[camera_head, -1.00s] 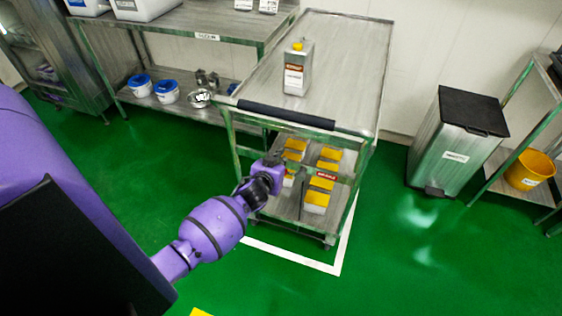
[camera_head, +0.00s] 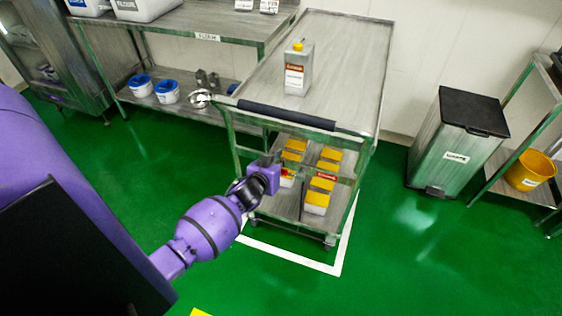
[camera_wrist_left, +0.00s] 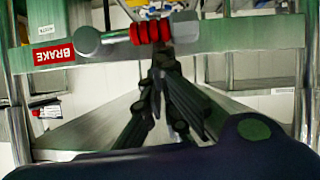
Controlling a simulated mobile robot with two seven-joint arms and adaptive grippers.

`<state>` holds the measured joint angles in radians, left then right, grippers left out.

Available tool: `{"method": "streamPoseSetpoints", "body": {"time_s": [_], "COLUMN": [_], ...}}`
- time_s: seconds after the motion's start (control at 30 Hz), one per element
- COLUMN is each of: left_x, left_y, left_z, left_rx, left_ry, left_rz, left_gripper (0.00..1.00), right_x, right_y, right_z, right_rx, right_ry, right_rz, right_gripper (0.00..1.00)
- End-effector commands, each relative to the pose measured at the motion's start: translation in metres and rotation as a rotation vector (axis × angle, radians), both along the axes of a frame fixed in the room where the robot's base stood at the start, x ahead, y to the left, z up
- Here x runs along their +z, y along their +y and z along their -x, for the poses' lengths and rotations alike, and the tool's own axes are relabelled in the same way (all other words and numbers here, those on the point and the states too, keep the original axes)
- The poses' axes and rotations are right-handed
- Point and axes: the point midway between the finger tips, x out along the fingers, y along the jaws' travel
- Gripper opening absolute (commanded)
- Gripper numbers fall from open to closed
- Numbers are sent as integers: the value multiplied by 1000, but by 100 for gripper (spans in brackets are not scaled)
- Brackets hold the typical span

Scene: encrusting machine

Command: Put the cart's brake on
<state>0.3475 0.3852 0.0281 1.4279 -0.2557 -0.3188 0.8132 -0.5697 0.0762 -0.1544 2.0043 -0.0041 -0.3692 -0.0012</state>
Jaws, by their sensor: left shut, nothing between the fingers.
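The metal cart (camera_head: 345,85) stands in the middle of the head view. In the left wrist view, a red BRAKE label (camera_wrist_left: 53,53) is on its green rail. To the label's right is the brake lever (camera_wrist_left: 150,33), lying roughly level, with a ribbed red grip and a round silver end at its left. My left gripper (camera_wrist_left: 162,62) is shut and empty, its fingertips just below the grip's right part; I cannot tell whether they touch. In the head view my left gripper (camera_head: 268,168) is before the cart's front, its fingertips hard to make out. My right gripper is not in view.
White boxes with yellow lids (camera_head: 320,190) stand on the cart's lower shelf, and a metal can (camera_head: 298,70) on top. A workbench (camera_head: 185,30) is behind left, a bin (camera_head: 455,145) to the right. White floor tape (camera_head: 300,260) borders the cart; green floor around it is clear.

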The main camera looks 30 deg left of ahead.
Motion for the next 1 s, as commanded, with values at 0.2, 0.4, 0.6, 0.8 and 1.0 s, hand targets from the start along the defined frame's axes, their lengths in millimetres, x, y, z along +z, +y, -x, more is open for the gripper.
{"method": "streamPoseSetpoints", "body": {"time_s": [0.2,0.4,0.6,0.8,1.0], "left_x": [-9,-19,-29,-36,-38], "left_y": [4,8,12,14,14], "left_z": [3,4,5,5,5], "left_rx": [1,2,1,2,2], "left_ry": [-11,-30,-30,-30,-31], "left_rz": [67,154,151,151,149], "left_gripper": [0,0,0,0,0], "right_x": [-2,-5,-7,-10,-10], "right_y": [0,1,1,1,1], "right_z": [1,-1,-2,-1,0], "right_rx": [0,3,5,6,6], "right_ry": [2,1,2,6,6], "right_rz": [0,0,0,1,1], "right_gripper": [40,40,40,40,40]}}
